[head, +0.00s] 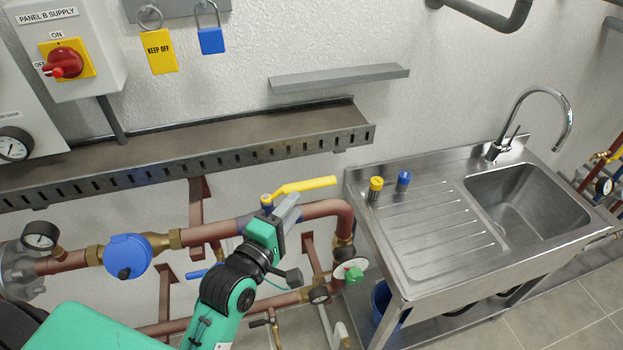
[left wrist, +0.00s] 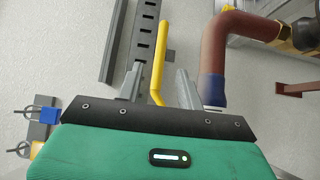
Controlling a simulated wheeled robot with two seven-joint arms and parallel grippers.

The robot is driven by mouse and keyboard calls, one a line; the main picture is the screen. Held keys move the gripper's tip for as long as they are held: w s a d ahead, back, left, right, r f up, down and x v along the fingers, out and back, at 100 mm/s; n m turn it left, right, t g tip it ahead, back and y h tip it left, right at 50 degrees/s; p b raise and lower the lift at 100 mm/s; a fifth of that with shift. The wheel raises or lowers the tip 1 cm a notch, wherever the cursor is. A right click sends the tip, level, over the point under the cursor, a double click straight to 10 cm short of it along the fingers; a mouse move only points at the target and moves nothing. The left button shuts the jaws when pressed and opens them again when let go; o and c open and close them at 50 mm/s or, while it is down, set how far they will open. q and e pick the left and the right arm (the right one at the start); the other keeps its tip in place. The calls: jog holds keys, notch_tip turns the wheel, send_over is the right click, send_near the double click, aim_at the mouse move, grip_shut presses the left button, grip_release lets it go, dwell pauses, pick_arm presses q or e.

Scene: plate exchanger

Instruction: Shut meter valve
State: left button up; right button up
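The meter valve has a yellow lever (head: 305,187) on the upper copper pipe (head: 322,208), to the right of the blue round meter (head: 128,256). The lever points right, roughly along the pipe. My left gripper (head: 287,207) is at the valve, just below the lever in the head view, and hides part of the valve and pipe. In the left wrist view the gripper's two grey fingers (left wrist: 160,85) stand apart, with the yellow lever (left wrist: 158,72) showing between them. I cannot tell whether either finger touches it. My right gripper is not in view.
A slotted metal cable tray (head: 200,145) runs along the wall above the pipe. A steel sink (head: 525,200) stands right, with yellow and blue caps on its drainboard. A gauge with a green knob (head: 350,272) sits below the pipe's bend. A pressure gauge (head: 40,236) is left.

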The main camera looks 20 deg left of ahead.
aim_at(308, 190)
pick_arm(q)
jog(key=w, duration=0.3)
jog(key=w+d+p, duration=0.1)
jog(key=w, duration=0.1)
jog(key=w+p, duration=0.1)
jog(key=w, duration=0.2)
jog(key=shift+w+d, duration=0.3)
jog(key=shift+d, duration=0.05)
grip_shut()
